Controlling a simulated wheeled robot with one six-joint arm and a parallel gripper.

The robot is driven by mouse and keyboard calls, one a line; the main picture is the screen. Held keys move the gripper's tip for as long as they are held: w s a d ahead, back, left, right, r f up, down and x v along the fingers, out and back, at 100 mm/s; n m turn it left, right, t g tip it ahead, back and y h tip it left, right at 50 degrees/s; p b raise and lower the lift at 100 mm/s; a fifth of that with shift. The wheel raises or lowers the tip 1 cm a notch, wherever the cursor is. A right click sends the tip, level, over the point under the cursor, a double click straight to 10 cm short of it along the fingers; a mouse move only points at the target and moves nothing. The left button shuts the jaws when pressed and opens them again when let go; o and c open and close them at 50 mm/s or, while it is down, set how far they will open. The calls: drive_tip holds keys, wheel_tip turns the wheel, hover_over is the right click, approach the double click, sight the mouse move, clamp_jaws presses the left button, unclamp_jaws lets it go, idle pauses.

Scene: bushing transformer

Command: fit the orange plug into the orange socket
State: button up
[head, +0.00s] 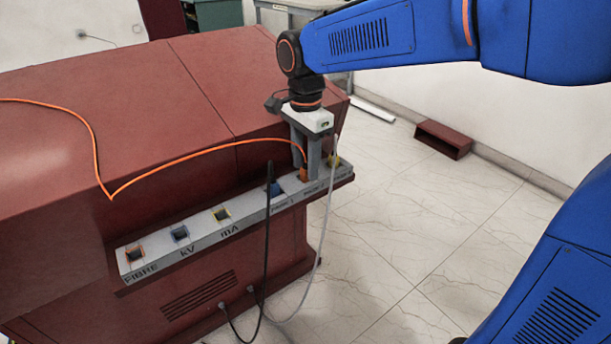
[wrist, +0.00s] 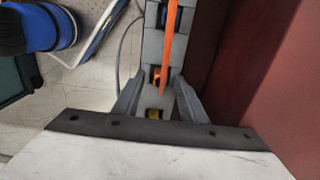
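The orange plug (head: 304,173) stands in a slot on the right part of the grey socket strip (head: 205,238), with the orange cable (head: 215,149) running from it to the left. My gripper (head: 307,165) points down over this plug, its two fingers on either side of it. In the wrist view the plug (wrist: 157,76) shows between the fingertips, with gaps at the sides, so my gripper (wrist: 158,80) looks open. The cable crosses in front of part of the plug. The orange socket (head: 134,254) is at the far left end, above the word FIBRE, and looks empty.
A blue socket (head: 180,234) and a yellow socket (head: 221,215) follow along the strip. A blue plug (head: 273,188) with a black cable and a yellow plug (head: 333,160) with a grey cable flank the orange plug. The red cabinet (head: 150,100) rises behind the strip.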

clamp_jaws()
drive_tip(key=shift+r, duration=0.15)
